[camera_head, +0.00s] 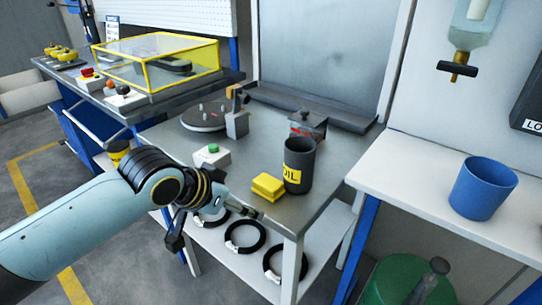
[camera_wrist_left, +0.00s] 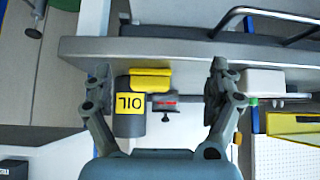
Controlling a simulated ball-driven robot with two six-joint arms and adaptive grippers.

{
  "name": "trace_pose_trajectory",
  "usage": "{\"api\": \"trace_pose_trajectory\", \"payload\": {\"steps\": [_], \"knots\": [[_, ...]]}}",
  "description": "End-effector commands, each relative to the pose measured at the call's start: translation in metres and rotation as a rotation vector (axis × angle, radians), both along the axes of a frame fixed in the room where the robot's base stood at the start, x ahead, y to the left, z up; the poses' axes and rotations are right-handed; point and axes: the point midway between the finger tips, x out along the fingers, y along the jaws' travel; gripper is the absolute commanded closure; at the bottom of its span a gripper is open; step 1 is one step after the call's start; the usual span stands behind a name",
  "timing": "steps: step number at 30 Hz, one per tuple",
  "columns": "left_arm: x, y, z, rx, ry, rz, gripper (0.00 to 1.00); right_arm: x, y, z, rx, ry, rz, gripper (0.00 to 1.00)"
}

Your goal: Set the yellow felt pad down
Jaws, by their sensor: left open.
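The yellow felt pad (camera_head: 267,186) lies flat on the grey worktable (camera_head: 222,180), close to its front edge. It is just left of the dark OIL canister (camera_head: 299,172); I cannot tell whether they touch. My left gripper (camera_head: 216,226) is open and empty, in front of the table edge and lower left of the pad. In the left wrist view the pad (camera_wrist_left: 150,82) and the canister (camera_wrist_left: 130,118) appear between the two spread fingers (camera_wrist_left: 160,88), beyond them. My right gripper is not in view.
A green-button box (camera_head: 212,156), a round turntable (camera_head: 204,118) and a clamp block (camera_head: 307,124) stand on the worktable. Black coils (camera_head: 245,236) lie on the shelf below. A blue cup (camera_head: 482,188) stands on the right white table. Bare tabletop lies behind the pad.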

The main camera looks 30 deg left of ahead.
Motion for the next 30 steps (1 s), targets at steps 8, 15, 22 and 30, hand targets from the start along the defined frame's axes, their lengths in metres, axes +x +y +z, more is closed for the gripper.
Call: {"api": "trace_pose_trajectory", "payload": {"steps": [8,15,22,30], "knots": [[0.015,-0.018,0.064,-0.015,-0.060,-0.040,0.10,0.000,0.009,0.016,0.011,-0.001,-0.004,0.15],[0.041,-0.020,0.038,-0.015,-0.062,-0.041,0.10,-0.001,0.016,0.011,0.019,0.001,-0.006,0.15],[0.061,-0.017,0.025,-0.013,-0.062,-0.042,0.10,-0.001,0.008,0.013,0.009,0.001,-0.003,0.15],[0.085,-0.016,0.003,-0.013,-0.062,-0.042,0.10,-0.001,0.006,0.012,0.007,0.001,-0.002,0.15]]}}
